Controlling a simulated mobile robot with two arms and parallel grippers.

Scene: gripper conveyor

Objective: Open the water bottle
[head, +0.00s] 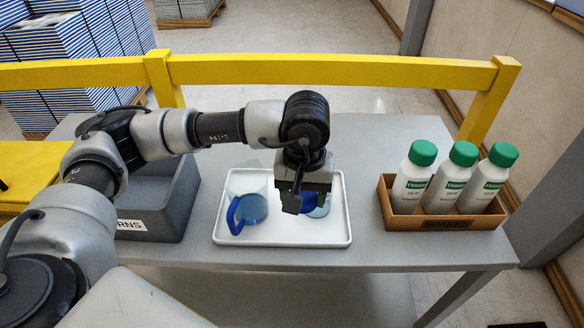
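My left gripper (304,198) points down over the right half of a white tray (285,242) on the grey table. Directly under and behind it is an object, probably the water bottle (318,211), with blue, clear and greenish parts showing. The gripper hides most of it. I cannot tell whether the fingers touch it or how far apart they are. A blue translucent jug or mug (252,211) with a blue handle stands on the left half of the tray. My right gripper is not in view.
A wooden box (440,222) at the right holds three white bottles (411,185) with green caps. A grey bin (172,205) stands left of the tray. A yellow rail (330,69) runs behind the table. Bare tabletop lies between tray and box.

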